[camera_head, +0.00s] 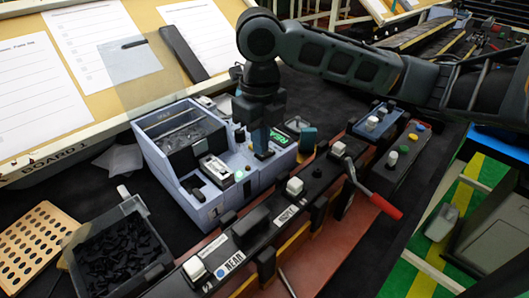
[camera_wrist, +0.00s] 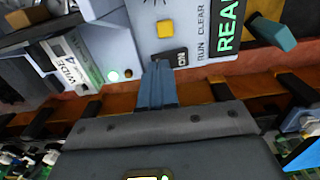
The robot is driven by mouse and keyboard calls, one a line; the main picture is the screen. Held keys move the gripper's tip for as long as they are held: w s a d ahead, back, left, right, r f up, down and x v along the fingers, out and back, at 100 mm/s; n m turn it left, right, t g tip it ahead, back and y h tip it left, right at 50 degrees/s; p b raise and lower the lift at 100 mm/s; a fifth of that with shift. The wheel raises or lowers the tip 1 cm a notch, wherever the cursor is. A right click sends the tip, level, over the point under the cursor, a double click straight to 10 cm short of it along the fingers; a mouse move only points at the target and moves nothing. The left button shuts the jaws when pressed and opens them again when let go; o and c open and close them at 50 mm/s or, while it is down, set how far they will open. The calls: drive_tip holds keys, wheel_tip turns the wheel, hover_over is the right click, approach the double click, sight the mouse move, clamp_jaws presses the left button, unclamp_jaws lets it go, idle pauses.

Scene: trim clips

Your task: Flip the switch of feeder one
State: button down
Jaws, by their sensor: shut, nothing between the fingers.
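The pale blue-grey feeder unit (camera_head: 205,210) stands mid-table in the head view, with a "1" on its front left. My gripper (camera_head: 262,153) points down at the right part of this unit's panel. In the wrist view my blue fingers (camera_wrist: 159,72) are together, with nothing between them. A yellow button (camera_wrist: 165,28) and a green "READY" display (camera_wrist: 229,28) are nearby.
A black rail with knobs and a red-handled lever (camera_head: 386,207) runs in front of the unit. A bin of dark clips (camera_head: 160,250) and a perforated board (camera_head: 38,243) lie at left. A teal lever (camera_wrist: 272,33) stands right of the display.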

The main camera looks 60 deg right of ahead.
drive_tip(key=shift+f+b, duration=0.5)
drive_tip(key=shift+f, duration=0.1)
drive_tip(key=shift+r, duration=0.1)
idle(0.3)
drive_tip(key=shift+r+p, duration=2.3)
drive_tip(key=shift+r, duration=1.15)
